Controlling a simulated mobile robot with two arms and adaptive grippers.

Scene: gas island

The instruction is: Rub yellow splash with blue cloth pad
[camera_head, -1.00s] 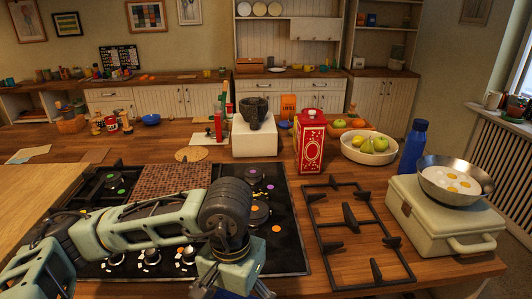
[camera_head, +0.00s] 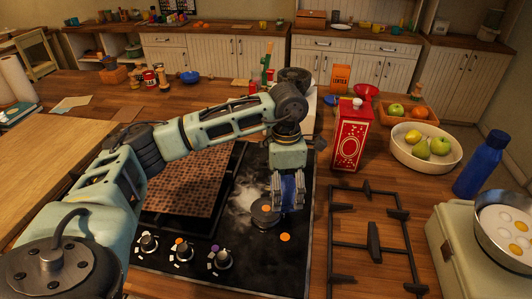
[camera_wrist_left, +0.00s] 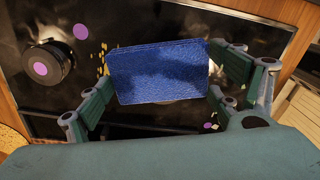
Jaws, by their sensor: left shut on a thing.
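My left gripper (camera_head: 287,205) is shut on the blue cloth pad (camera_head: 289,188) and holds it over the right part of the black cooktop (camera_head: 202,262), by a burner. In the left wrist view the pad (camera_wrist_left: 160,72) sits between the two fingers and covers much of the surface below. Small yellow specks of the splash (camera_wrist_left: 103,58) show at the pad's left edge; the rest seems hidden behind it. I cannot tell whether the pad touches the cooktop. My right gripper is not in view.
A burner cap (camera_wrist_left: 48,68) stands left of the pad in the wrist view. Knobs (camera_head: 183,251) line the cooktop's front. A red carton (camera_head: 351,136), a loose grate (camera_head: 374,238), a fruit bowl (camera_head: 409,162) and a blue bottle (camera_head: 481,166) stand to the right.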

